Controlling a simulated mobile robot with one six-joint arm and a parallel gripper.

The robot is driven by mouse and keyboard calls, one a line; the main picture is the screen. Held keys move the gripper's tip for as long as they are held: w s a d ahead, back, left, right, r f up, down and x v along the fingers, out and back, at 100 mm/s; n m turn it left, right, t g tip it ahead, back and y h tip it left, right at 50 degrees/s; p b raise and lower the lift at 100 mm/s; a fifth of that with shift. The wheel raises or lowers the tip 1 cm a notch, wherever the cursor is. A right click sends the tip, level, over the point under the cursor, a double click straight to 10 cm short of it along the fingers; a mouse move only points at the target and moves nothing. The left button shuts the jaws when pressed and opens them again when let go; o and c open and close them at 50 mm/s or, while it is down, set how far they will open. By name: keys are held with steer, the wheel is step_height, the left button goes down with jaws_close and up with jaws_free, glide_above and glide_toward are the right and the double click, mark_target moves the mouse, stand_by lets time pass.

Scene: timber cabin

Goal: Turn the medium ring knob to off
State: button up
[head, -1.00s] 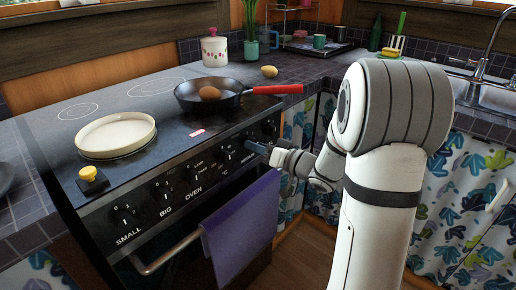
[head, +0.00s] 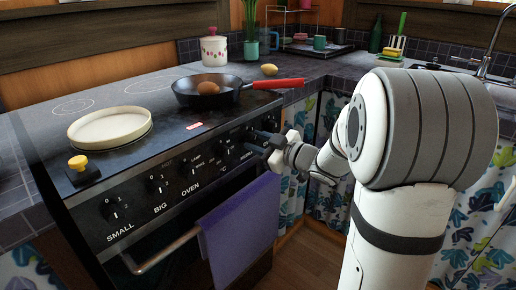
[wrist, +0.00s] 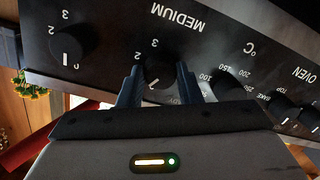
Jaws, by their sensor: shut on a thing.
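The medium ring knob (wrist: 159,72) is a round black knob beside the printed word MEDIUM, which shows upside down in the wrist view. Its white pointer line is tilted, and the digits 2 and 3 show beside it. My gripper (wrist: 158,82) has one dark finger on each side of the knob and is shut on it. In the head view my gripper (head: 259,139) is at the right part of the black stove panel (head: 135,225) and hides most of this knob.
Another knob (wrist: 72,45) is close by, its pointer near 0. The oven knobs (wrist: 228,84) are on the other side. A pan (head: 207,92) with an egg, a cream plate (head: 110,127) and a yellow-topped block (head: 82,171) are on the stove. A purple towel (head: 240,225) hangs below.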

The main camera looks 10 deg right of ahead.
steer(key=n+b, duration=0.3)
steer(key=n, duration=0.1)
steer(key=shift+f+n, duration=0.15)
steer(key=shift+n, duration=0.15)
steer(key=shift+n+h+b, duration=0.3)
steer(key=shift+n+b, duration=0.3)
steer(key=shift+b, duration=0.1)
steer(key=o, duration=1)
steer(key=shift+c, duration=0.2)
steer(key=shift+s+r, duration=0.1)
steer(key=shift+r, duration=0.1)
steer(key=p+v, duration=0.2)
steer(key=v, duration=0.5)
steer(key=shift+s+d, duration=0.2)
steer(key=shift+s, duration=0.05)
steer(key=shift+f, duration=0.15)
